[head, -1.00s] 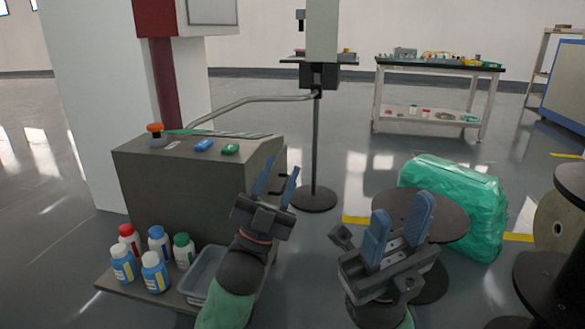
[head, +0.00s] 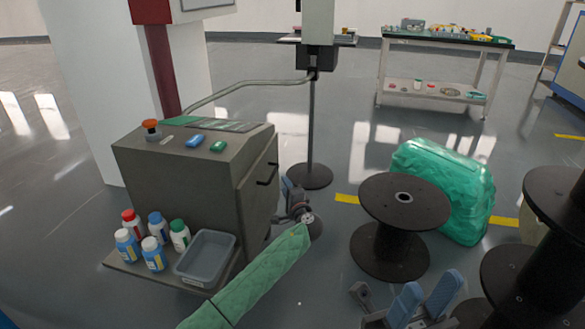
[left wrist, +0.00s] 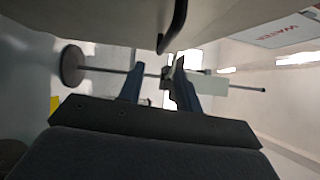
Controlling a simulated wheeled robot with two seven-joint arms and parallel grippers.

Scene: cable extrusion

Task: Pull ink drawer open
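The ink drawer front (head: 258,190) is the right-hand face of the grey machine cabinet (head: 175,190) and looks shut. Its black bar handle (head: 268,174) sits in the upper part of that face. The handle also shows at the top of the left wrist view (left wrist: 172,28). My left gripper (head: 290,188) is just right of the drawer face, partly hidden by its own wrist. In the left wrist view its two blue fingers (left wrist: 160,80) are apart and empty, with the handle beyond their tips. My right gripper (head: 425,298) is open and empty at the bottom, away from the cabinet.
Several ink bottles (head: 156,228) and a grey tray (head: 207,258) are on the cabinet's low shelf. A black spool (head: 405,200) and a green wrapped bundle (head: 440,190) stand to the right. A thin stand (head: 311,130) rises behind my left gripper. More spools (head: 555,220) are at far right.

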